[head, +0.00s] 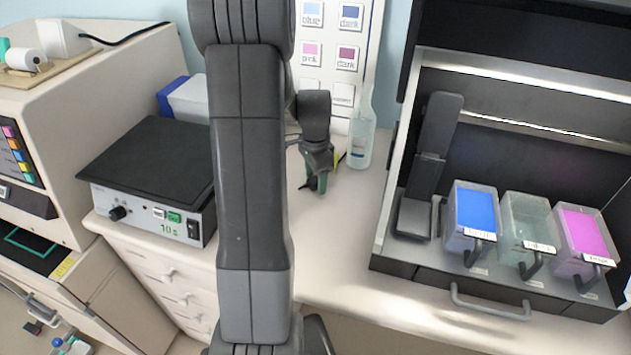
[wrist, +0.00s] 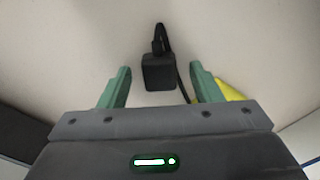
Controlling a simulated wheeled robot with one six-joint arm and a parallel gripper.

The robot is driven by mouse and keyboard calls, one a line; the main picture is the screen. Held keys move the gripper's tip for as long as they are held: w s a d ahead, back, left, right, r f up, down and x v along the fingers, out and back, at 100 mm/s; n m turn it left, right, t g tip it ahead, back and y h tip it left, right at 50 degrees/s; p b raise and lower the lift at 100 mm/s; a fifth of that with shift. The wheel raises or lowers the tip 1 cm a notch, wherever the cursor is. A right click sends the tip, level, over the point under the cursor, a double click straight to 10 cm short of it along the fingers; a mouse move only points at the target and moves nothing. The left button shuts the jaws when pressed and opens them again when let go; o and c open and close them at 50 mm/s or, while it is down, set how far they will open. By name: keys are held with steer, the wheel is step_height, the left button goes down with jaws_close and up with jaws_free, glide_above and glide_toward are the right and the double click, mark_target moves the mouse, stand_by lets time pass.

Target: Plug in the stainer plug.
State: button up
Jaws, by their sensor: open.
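The stainer plug (wrist: 158,72) is a small black block with a black cord, lying on the pale counter in the wrist view. My gripper (wrist: 160,82) has green fingers, spread apart on either side of the plug, with gaps between them and it. In the head view my gripper (head: 318,184) points down at the counter beside the clear bottle, and the plug is hidden or too small to make out. The stainer (head: 520,230) stands at the right, a dark open cabinet with blue, clear and pink jars. I cannot make out a socket.
A clear bottle (head: 361,140) stands just right of my gripper. A yellow item (wrist: 229,90) lies beside the right finger. A hotplate-like box (head: 150,165) is at the left. The counter (head: 345,235) in front is clear.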

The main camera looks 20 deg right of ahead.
mark_target(316, 179)
steer(key=shift+c, duration=0.2)
steer(key=c, duration=1)
steer(key=shift+c, duration=0.2)
step_height(316, 179, up, 10)
steer(key=shift+b, duration=0.4)
